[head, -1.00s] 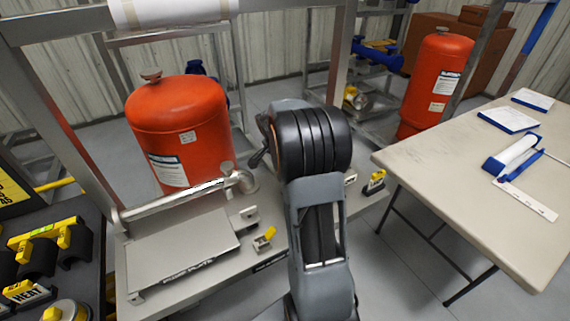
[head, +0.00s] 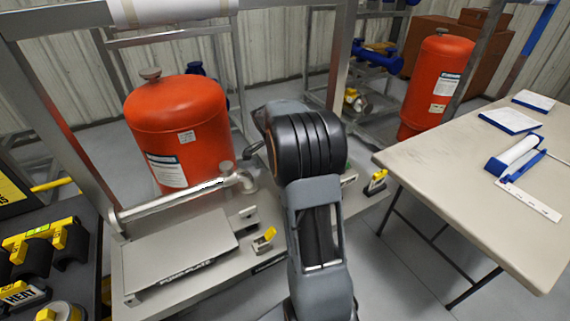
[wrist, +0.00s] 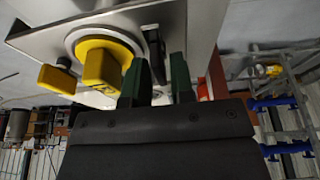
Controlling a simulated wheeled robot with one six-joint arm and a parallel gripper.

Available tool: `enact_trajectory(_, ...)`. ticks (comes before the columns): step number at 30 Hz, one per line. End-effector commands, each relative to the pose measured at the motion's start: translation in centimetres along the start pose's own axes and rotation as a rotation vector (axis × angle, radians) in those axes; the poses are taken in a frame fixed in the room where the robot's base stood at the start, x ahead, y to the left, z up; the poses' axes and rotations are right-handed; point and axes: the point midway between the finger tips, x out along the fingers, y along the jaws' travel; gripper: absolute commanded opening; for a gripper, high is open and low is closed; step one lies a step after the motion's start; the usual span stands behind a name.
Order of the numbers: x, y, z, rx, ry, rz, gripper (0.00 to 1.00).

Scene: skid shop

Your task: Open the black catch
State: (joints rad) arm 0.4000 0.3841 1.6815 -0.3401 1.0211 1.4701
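In the wrist view my gripper (wrist: 159,80) shows two green fingertips with a gap between them, and it is open. A narrow black piece (wrist: 155,52), which looks like the black catch, stands on a pale metal plate just beyond the gap. It lies roughly in line with the gap. The fingers hide its lower part, and I cannot tell whether they touch it. A yellow block (wrist: 100,68) on a round yellow and white fitting sits just left of the fingers. In the head view my arm hides the gripper and the catch.
A red tank (head: 175,130) and a flat plate (head: 180,257) stand on the skid at left. Yellow-handled latches (head: 264,240) (head: 376,182) sit on either side of my arm. A beige table (head: 450,165) stands at right, with open floor below it.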

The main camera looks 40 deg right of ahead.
Motion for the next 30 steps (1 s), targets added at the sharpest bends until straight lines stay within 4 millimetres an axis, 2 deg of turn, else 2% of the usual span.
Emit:
enact_trajectory(4, 0.0, 0.0, 0.0, 0.0, 0.0, -0.001, 0.35)
enact_trajectory(14, -0.3, 0.0, -0.1, 0.0, 0.001, -0.002, 0.35)
enact_trajectory(30, -4.2, 0.0, -1.4, 0.0, 0.0, -0.003, 0.35)
